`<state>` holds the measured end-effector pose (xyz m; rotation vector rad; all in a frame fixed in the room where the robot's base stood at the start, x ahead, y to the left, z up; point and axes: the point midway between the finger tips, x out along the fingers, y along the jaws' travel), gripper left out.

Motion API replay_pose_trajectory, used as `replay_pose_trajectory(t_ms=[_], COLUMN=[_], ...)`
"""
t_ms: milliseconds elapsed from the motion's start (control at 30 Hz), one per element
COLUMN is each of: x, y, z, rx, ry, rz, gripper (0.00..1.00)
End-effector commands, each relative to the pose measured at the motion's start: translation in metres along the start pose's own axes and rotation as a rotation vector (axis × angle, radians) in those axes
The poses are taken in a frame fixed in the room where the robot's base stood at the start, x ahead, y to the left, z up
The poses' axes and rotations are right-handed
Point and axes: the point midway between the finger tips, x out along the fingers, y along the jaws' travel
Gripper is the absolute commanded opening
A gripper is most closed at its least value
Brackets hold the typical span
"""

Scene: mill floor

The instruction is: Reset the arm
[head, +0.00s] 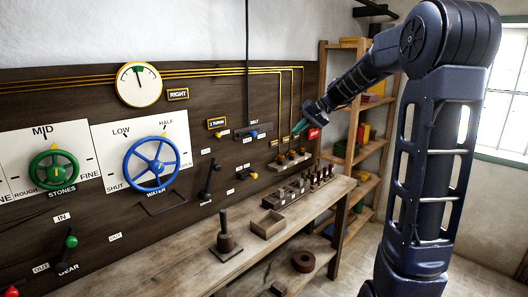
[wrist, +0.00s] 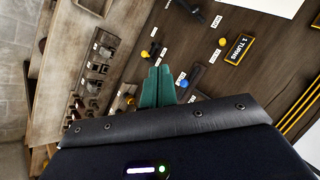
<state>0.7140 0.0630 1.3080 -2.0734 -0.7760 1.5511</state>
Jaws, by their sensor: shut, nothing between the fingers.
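My arm reaches from the right side of the head view toward the dark wooden control panel (head: 75,95). My gripper (head: 300,126) has green fingers and is in the air in front of the panel's right part, above the bench. In the wrist view the green fingers (wrist: 157,88) lie together, shut and empty. They point toward the panel near small blue and yellow knobs, and I cannot tell the exact gap to the panel.
A green wheel (head: 54,170), a blue wheel (head: 151,164) and a round gauge (head: 139,84) are on the panel. A wooden bench (head: 190,262) below bears a small open box (head: 268,224), a dark post (head: 225,236) and a peg rack. Shelves (head: 366,190) stand behind the arm.

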Motion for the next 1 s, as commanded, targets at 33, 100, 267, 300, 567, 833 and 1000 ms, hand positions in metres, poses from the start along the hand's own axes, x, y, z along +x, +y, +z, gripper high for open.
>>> replay_pose_trajectory(t_ms=[33, 100, 267, 300, 567, 833, 1000], x=[-0.007, -0.015, -0.034, -0.038, -0.065, -0.088, -0.099], y=[-0.002, 0.000, 0.007, 0.009, 0.028, 0.056, 0.076], z=[0.017, 0.039, 0.088, 0.100, 0.178, 0.256, 0.300], rx=[-0.005, -0.008, -0.014, -0.016, -0.025, -0.037, -0.046], ry=[-0.002, -0.006, -0.009, -0.008, 0.008, 0.044, 0.072], rz=[0.034, 0.081, 0.191, 0.217, 0.383, 0.543, 0.633], gripper=[0.00, 0.00, 0.00, 0.00, 0.00, 0.00, 0.00])
